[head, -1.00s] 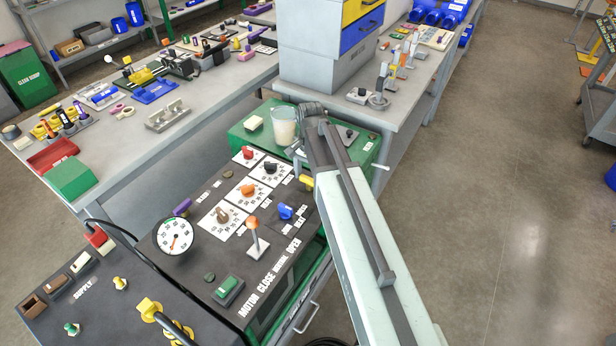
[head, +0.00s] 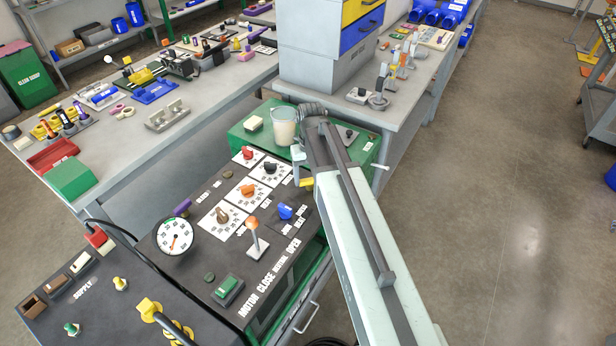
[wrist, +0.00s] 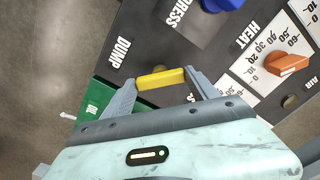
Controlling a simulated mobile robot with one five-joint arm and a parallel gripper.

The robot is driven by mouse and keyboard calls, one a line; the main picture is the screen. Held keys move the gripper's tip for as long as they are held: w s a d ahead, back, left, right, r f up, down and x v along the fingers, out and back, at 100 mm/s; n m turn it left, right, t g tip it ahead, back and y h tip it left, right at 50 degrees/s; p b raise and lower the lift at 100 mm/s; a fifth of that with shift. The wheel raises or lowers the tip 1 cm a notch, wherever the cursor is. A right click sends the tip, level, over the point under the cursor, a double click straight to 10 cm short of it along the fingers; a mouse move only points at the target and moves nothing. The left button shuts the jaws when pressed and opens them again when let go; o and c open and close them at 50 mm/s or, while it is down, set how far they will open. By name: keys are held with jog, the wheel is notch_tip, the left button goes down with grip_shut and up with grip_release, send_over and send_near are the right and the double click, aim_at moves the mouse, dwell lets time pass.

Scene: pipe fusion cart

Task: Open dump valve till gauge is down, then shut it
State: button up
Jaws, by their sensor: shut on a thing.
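The yellow dump valve handle (wrist: 160,79) lies between my fingertips beside the DUMP label, at the right edge of the dark panel. My gripper (wrist: 162,82) is shut on it, one finger at each end. In the head view the handle (head: 306,183) shows just below my gripper, whose fingers are partly hidden by the arm. The round white gauge (head: 175,236) is at the panel's left; its red needle points to the lower left, and its figures are too small to read.
The panel also bears a blue knob (head: 286,211), an orange-topped lever (head: 253,224) and several dial knobs near the handle. A clear cup (head: 284,127) stands on the green surface (head: 240,137) behind. The floor at right is open.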

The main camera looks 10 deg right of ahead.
aim_at(309, 180)
jog(key=n, duration=0.4)
jog(key=shift+a+n, duration=0.1)
jog(key=shift+n, duration=0.2)
jog(key=n, duration=0.4)
dwell(0.5)
jog(key=o, duration=1.4)
jog(key=shift+s+a, duration=0.1)
jog(key=shift+c, duration=0.2)
jog(key=shift+r+p, duration=0.5)
jog(key=shift+p, duration=0.05)
notch_tip(309, 180, up, 7)
jog(key=p, duration=0.7)
jog(key=shift+r, duration=0.15)
jog(key=shift+f, duration=0.2)
